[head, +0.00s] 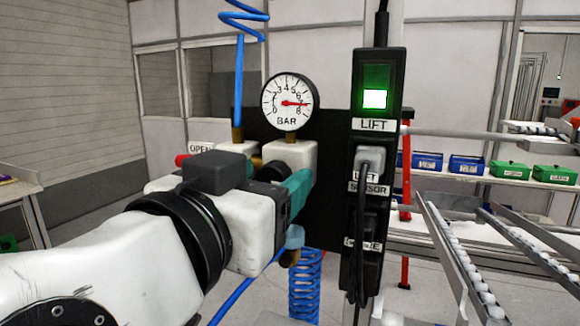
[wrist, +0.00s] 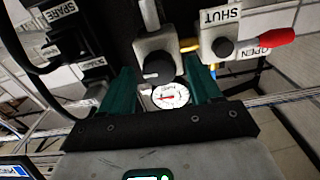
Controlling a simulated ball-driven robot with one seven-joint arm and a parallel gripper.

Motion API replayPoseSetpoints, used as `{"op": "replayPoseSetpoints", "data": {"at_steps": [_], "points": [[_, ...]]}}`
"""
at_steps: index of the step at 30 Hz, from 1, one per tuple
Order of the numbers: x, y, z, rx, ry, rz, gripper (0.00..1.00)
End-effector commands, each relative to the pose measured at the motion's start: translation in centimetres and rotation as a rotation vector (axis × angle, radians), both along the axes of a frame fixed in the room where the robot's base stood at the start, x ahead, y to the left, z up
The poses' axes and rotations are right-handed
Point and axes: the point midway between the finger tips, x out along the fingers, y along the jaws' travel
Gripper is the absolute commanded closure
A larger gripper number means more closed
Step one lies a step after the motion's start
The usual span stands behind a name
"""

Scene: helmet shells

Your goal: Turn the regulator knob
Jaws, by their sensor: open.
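The regulator is a white block (head: 290,155) below a round BAR gauge (head: 289,102), whose red needle points right, between the 6 and the 8. Its black round knob (head: 272,172) is partly hidden by my gripper in the head view. In the wrist view the knob (wrist: 158,72) faces the camera with a pale mark on it. My gripper (wrist: 160,68) is open, with one teal finger on each side of the knob and visible gaps to it. In the head view my gripper (head: 292,188) covers the lower front of the regulator; whether a finger touches it cannot be told.
A red-handled valve (wrist: 277,37) with SHUT and OPEN labels sits beside the regulator. A black switch strip (head: 372,130) with a lit green LIFT button and a plugged cable stands close on the right. A blue coiled hose (head: 304,285) hangs below.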

Motion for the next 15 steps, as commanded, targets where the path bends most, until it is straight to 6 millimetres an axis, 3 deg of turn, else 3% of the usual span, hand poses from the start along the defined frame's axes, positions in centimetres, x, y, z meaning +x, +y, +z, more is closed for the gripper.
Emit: {"op": "replayPoseSetpoints", "data": {"at_steps": [11, 15], "points": [[0.61, -0.20, -0.08, -0.001, 0.000, 0.001, 0.37], [0.59, -0.21, -0.07, -0.001, 0.000, 0.001, 0.49]]}}
